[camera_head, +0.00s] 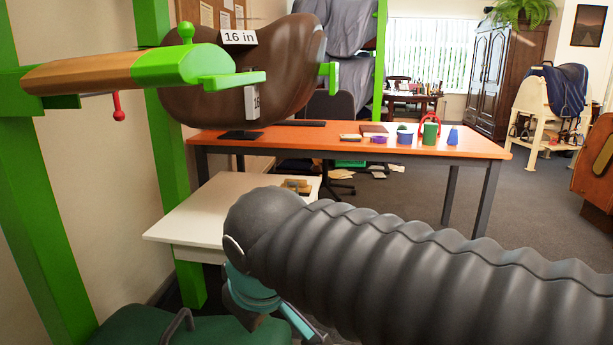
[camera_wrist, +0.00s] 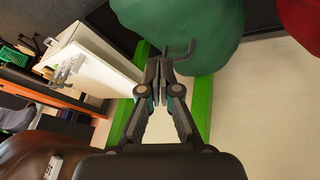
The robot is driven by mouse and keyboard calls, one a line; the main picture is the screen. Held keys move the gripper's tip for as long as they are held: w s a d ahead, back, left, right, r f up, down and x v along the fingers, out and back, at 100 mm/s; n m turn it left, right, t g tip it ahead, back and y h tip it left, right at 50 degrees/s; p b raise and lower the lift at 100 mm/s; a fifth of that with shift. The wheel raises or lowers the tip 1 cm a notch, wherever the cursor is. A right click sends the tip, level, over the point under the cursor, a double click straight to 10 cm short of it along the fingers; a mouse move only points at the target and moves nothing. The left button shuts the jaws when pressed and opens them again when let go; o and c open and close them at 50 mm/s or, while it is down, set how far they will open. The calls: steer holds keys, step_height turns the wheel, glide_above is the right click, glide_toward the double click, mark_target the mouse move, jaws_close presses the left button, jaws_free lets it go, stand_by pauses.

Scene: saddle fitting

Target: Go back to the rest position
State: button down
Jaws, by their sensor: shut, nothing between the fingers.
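My gripper (camera_wrist: 159,85) shows in the wrist view with its fingers closed together and nothing between them. Its fingertips appear close to a dark hook or handle in front of a green rounded thing (camera_wrist: 185,30); I cannot tell whether they touch. In the head view my grey ribbed arm crosses the lower right, and the gripper's fingers are mostly hidden behind it. A brown saddle (camera_head: 285,75) with a "16 in" tag sits on the green stand (camera_head: 175,180) at the upper left.
A white table (camera_head: 195,205) stands below the saddle. An orange desk (camera_head: 350,145) behind it holds small cups. A wooden bar with a green end (camera_head: 130,72) juts out at left. Grey floor (camera_head: 540,220) is open at right.

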steer(key=s+d+f+m, duration=0.2)
steer(key=d+f+m, duration=0.1)
steer(key=d, duration=0.4)
steer(key=s+d+f+m+h, duration=0.1)
steer(key=d+f+m, duration=0.2)
steer(key=d, duration=0.5)
steer(key=s+d+f+m+h, duration=0.1)
steer(key=s+d+f+m, duration=0.1)
steer(key=d, duration=0.6)
steer(key=shift+s+d+f+m+t, duration=0.25)
steer(key=shift+f+m, duration=0.2)
steer(key=shift+m, duration=0.85)
